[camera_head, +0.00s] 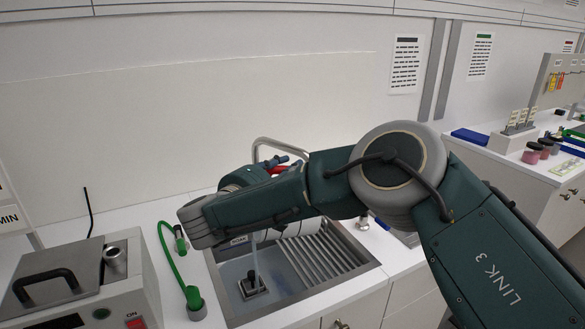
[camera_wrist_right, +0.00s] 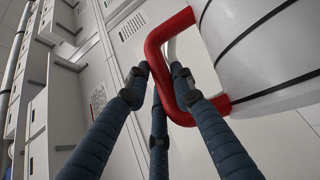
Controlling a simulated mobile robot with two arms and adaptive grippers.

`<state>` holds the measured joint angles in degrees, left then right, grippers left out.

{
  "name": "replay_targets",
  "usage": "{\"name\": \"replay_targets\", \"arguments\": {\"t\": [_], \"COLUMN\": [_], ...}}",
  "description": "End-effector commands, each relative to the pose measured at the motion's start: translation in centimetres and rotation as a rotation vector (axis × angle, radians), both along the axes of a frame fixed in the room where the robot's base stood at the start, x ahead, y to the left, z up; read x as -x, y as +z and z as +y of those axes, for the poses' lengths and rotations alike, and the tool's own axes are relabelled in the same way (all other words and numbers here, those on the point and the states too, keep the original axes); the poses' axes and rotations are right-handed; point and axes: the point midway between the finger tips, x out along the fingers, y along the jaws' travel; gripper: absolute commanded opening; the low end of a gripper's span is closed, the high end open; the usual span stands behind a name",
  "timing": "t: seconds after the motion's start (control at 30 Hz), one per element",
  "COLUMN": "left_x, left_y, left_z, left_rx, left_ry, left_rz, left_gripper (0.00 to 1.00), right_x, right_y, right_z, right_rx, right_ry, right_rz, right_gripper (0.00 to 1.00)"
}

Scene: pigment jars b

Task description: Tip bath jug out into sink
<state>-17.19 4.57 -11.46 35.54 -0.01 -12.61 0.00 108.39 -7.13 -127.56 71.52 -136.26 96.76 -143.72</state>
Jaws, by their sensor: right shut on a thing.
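The bath jug (camera_wrist_right: 265,50) is a large white vessel with dark bands and a red handle (camera_wrist_right: 157,52) in the right wrist view. My right gripper (camera_wrist_right: 160,78) has its dark blue fingers closed around that handle. In the head view, my right gripper (camera_head: 284,163) and the red handle show behind my forearm, which hides most of the jug. The jug's white side (camera_head: 301,229) shows below the forearm, tilted over the sink (camera_head: 372,265). A pale stream (camera_head: 255,262) falls from it towards the drain. My left gripper is out of view.
A curved metal tap (camera_head: 262,141) stands behind the sink, with a ribbed drainer (camera_head: 320,258) inside its right part. A green hose (camera_head: 170,255) lies left of the sink. A grey lidded machine (camera_head: 75,280) stands at the left. Jars (camera_head: 531,153) stand on the right counter.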

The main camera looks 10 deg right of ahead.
Motion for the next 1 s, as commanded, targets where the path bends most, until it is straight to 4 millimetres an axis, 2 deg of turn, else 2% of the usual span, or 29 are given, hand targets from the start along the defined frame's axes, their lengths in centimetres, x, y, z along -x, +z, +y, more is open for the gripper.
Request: {"name": "replay_targets", "arguments": {"t": [0.57, 1.0], "left_x": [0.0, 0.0], "left_y": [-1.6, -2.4], "left_z": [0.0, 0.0], "left_rx": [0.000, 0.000], "left_ry": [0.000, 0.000], "left_rz": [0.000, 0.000], "left_gripper": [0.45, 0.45], "right_x": [0.4, 0.6], "right_y": [-0.7, -0.1], "right_z": [2.9, 5.0], "right_rx": [0.153, 0.259], "right_ry": [0.000, 0.001], "right_rz": [-0.023, -0.036], "right_gripper": [0.00, 0.00]}}
